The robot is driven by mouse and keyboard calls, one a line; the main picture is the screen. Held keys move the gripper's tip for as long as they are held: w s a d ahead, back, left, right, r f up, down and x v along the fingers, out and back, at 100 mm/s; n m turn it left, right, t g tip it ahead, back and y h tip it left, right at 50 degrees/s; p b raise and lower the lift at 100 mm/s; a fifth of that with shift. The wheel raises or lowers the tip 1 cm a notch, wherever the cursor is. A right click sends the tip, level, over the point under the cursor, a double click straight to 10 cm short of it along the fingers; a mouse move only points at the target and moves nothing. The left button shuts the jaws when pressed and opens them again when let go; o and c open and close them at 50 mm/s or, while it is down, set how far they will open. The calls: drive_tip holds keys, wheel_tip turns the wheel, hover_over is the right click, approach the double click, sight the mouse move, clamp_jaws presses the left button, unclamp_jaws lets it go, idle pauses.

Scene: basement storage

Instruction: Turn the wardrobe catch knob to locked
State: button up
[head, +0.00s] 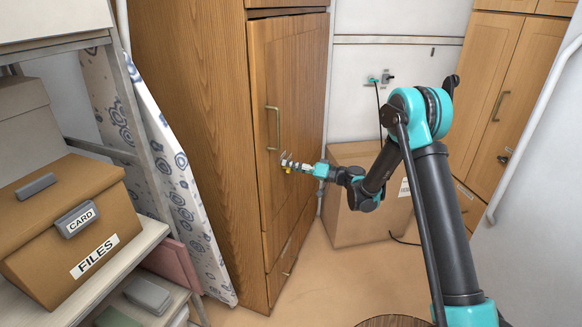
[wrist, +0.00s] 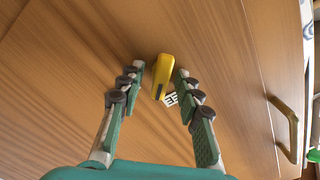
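The wardrobe (head: 200,120) is tall, of brown wood, with its door (head: 290,90) shut. The catch knob is yellow and elongated; in the wrist view (wrist: 161,78) it lies between my fingertips, its long side running roughly up and down in the picture. A small white label (wrist: 171,99) beside it shows "EE"; its rest is hidden. In the head view the knob (head: 287,170) is a small yellow spot at my fingers. My gripper (head: 288,160) is open at the door. In the wrist view its fingers (wrist: 158,73) stand either side of the knob, with visible gaps.
A metal door handle (head: 273,128) is above the knob; it shows at the right of the wrist view (wrist: 286,130). A cardboard box (head: 350,218) stands behind my arm. A shelf with a files box (head: 70,225) and an ironing board (head: 165,150) are left. Some floor is clear.

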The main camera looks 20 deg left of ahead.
drive_tip(key=shift+c, duration=0.4)
clamp_jaws()
drive_tip(key=shift+m, duration=0.4)
drive_tip(key=m, duration=0.3)
drive_tip(key=shift+f, duration=0.15)
drive_tip(key=m, duration=0.5)
drive_tip(key=shift+w+f, duration=0.1)
drive_tip(key=shift+o, duration=0.4)
unclamp_jaws()
